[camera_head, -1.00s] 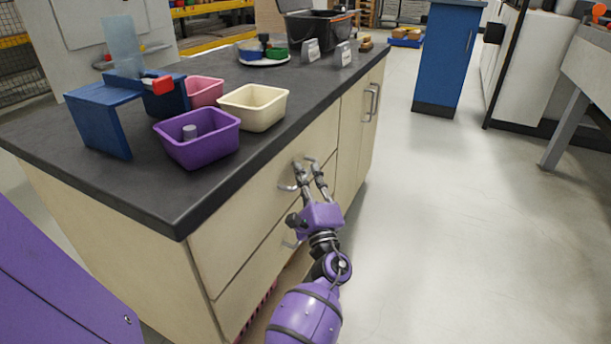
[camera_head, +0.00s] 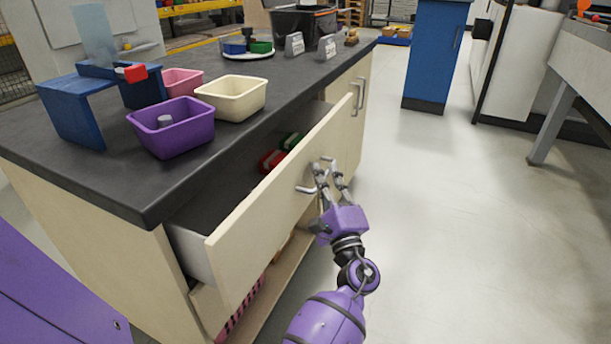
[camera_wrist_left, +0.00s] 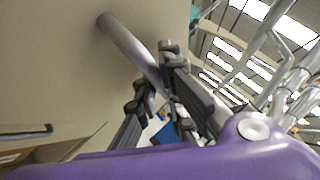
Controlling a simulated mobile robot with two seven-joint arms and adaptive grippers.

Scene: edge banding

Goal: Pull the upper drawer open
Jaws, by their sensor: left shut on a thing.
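The upper drawer (camera_head: 262,226) of the dark-topped cabinet stands out from the body, and its interior shows behind the pale wooden front. Red and green items (camera_head: 272,160) lie inside. Its metal bar handle (camera_head: 305,189) is on the outer face, and the handle also crosses the left wrist view (camera_wrist_left: 125,42). My left gripper (camera_head: 329,177) is shut on this handle, with a finger on either side of the bar (camera_wrist_left: 157,76). The gripper partly hides the handle. My right gripper is not in view.
The worktop (camera_head: 75,165) carries a purple bin (camera_head: 172,135), a cream bin (camera_head: 232,99), a pink bin (camera_head: 184,80) and a blue stand (camera_head: 72,105). A pink basket (camera_head: 242,305) shows below the drawer. The floor (camera_head: 460,230) to the right is clear.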

